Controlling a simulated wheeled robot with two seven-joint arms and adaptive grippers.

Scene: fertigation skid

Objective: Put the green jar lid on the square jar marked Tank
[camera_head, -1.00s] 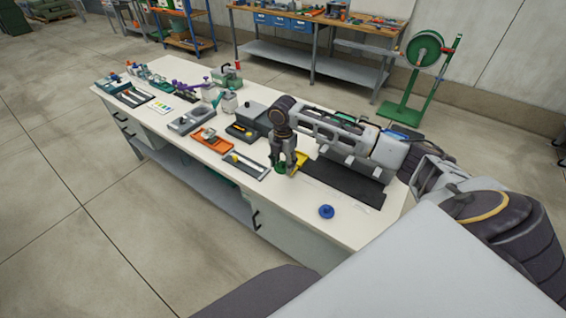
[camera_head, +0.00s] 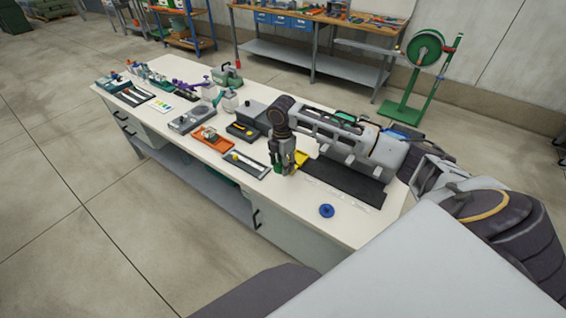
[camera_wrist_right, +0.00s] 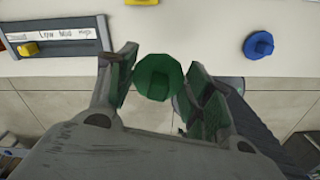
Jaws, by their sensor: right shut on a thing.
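In the head view the right gripper (camera_head: 284,171) points down at the bench top and mostly hides the lid. My left gripper is not in view.
A blue knobbed lid (camera_head: 326,211) lies on the white bench top near the front right. A grey tray with a yellow slider (camera_head: 246,166) and an orange tray (camera_head: 211,140) lie left of the gripper. A dark mat (camera_head: 345,182) lies to its right.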

